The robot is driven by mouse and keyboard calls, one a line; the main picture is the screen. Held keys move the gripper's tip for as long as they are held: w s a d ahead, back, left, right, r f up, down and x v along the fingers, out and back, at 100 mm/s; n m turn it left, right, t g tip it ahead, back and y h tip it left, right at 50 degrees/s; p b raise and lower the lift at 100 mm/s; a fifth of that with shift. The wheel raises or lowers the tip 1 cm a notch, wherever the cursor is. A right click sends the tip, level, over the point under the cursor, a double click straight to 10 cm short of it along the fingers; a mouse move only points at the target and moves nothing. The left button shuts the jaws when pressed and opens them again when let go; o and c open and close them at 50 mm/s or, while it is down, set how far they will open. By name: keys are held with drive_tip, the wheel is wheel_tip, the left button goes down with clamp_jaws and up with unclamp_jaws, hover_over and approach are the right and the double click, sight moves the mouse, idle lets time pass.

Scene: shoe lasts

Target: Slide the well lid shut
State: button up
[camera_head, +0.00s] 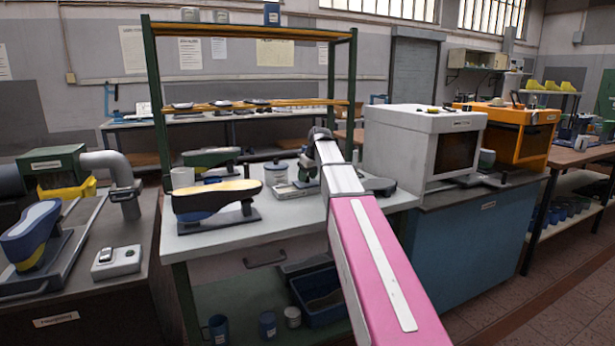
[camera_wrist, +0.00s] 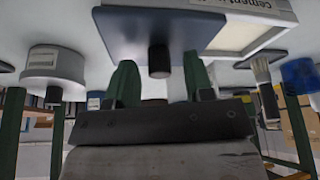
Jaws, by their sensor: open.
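In the wrist view, which looks upside down, a white box labelled "cement" (camera_wrist: 272,8) has a cream-coloured well (camera_wrist: 243,36) that shows uncovered on the right. A dark blue-grey lid plate (camera_wrist: 125,27) lies to the left of that opening, with a black knob (camera_wrist: 160,58) on it. My gripper (camera_wrist: 160,76) is open, with its green fingers on either side of the knob and visible gaps between. In the head view, my gripper (camera_head: 309,168) is over the white workbench, and my arm hides part of this area. The box (camera_head: 291,191) shows only partly there.
A lidded jar (camera_head: 275,174) stands to the left of the box on the bench (camera_head: 235,235). A shoe last on a stand (camera_head: 215,197) is nearer the front. A brush (camera_wrist: 264,88) and a blue object (camera_wrist: 298,73) are close on the wrist view's right. A white oven-like cabinet (camera_head: 415,145) stands right.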

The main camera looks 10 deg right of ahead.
clamp_jaws()
drive_tip(key=a, duration=0.3)
drive_tip(key=s+a, duration=0.1)
drive_tip(key=a, duration=0.1)
drive_tip(key=s+a, duration=0.1)
drive_tip(key=a, duration=0.2)
drive_tip(key=shift+s+a, duration=0.15)
drive_tip(key=shift+a, duration=0.15)
unclamp_jaws()
drive_tip(key=shift+a, duration=0.1)
drive_tip(key=shift+r, duration=0.1)
drive_tip(key=v, duration=1)
drive_tip(key=shift+s+r, duration=0.25)
drive_tip(key=shift+r, duration=0.05)
